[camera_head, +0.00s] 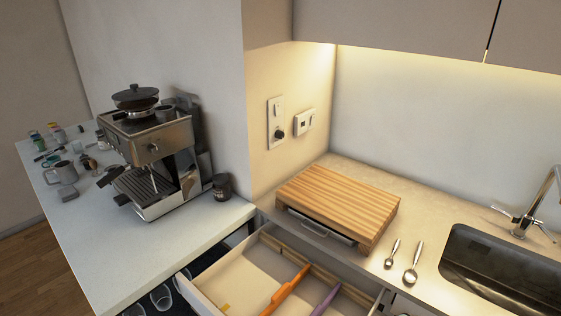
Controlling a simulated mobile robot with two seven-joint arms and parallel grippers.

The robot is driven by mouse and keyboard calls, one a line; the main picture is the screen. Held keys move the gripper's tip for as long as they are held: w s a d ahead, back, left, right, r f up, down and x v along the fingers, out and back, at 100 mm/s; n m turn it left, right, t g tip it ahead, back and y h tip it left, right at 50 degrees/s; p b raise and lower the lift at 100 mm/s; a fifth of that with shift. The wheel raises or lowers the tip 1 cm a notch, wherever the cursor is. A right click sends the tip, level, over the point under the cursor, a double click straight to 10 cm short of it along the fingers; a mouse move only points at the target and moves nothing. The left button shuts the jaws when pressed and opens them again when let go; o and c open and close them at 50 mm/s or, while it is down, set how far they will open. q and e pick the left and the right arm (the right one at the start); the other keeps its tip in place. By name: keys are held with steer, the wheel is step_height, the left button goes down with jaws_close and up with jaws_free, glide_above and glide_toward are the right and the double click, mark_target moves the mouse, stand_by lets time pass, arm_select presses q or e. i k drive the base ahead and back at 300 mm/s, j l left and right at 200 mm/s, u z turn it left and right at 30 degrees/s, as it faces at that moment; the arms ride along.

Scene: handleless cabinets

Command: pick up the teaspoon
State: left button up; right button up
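Two metal spoons lie on the counter between the wooden board and the sink, side by side and apart, with handles toward the wall. The smaller one on the left, which looks like the teaspoon (392,253), is close to the board's right corner. The larger spoon (413,264) lies just to its right. Neither of my grippers is in view.
An open drawer (191,290) below the counter holds an orange utensil (287,288) and a purple utensil (326,300). A wooden board (340,200) stands behind it. The sink (500,267) and faucet (536,207) are at right; an espresso machine (150,150) stands left.

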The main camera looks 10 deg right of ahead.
mark_target(389, 261)
steer(key=z, duration=1.35)
steer(key=l+u, duration=0.4)
steer(key=i+l+u, duration=0.1)
steer(key=u, duration=0.3)
steer(key=l+u, duration=0.35)
steer(key=k, duration=0.05)
